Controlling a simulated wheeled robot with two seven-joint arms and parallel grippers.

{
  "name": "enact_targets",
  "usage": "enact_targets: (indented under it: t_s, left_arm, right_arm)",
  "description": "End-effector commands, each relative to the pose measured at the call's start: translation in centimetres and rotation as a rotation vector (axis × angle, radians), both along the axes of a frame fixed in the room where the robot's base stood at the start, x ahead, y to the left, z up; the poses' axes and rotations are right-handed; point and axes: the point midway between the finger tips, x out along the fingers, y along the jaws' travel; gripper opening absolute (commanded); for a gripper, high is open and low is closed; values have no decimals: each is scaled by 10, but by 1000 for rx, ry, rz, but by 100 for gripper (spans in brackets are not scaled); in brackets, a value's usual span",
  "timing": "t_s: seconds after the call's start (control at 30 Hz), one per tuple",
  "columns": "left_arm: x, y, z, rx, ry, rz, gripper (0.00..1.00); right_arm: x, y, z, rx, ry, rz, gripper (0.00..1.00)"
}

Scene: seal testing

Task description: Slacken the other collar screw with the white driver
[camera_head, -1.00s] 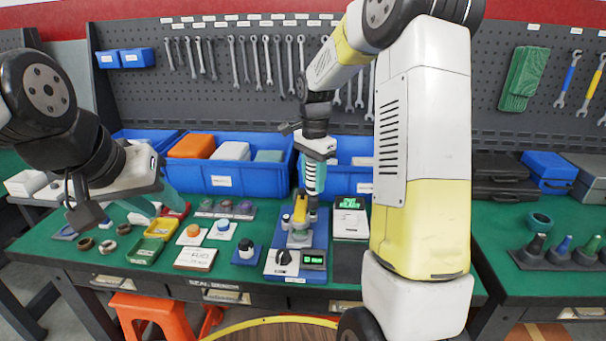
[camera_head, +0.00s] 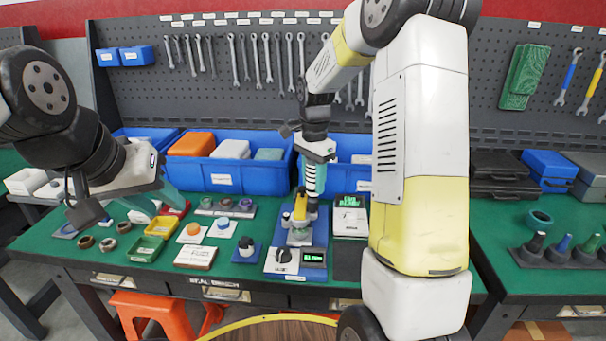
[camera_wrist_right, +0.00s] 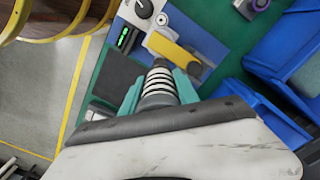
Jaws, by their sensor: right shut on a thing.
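My right gripper (camera_head: 314,182) is shut on the white driver (camera_wrist_right: 160,80), a pale ribbed handle with dark rings, between its teal fingers. The driver points down over the test rig (camera_head: 283,272), a blue base with a black knob (camera_head: 284,255) and a small lit display (camera_head: 314,258). A yellow part (camera_head: 300,209) stands on the rig right by the driver; it also shows in the right wrist view (camera_wrist_right: 172,48). The driver's tip and the collar screws are hidden or too small to make out. My left gripper (camera_head: 158,204) is apart from the rig, over the left bench, its teal fingers apart and empty.
Blue bins (camera_head: 240,180) stand behind. Small trays, rings and a white box (camera_head: 195,257) lie to the left. A dark mat (camera_head: 347,262) lies on the right.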

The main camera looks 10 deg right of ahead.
Motion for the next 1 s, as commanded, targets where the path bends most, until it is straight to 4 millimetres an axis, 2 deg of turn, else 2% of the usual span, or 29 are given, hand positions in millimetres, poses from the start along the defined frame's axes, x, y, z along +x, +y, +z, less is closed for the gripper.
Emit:
enact_targets:
  t_s: [1.0]
  left_arm:
    - [0, 0, 0, 0, 0, 0, 36]
  right_arm:
    - [0, 0, -8, 0, 0, 0, 0]
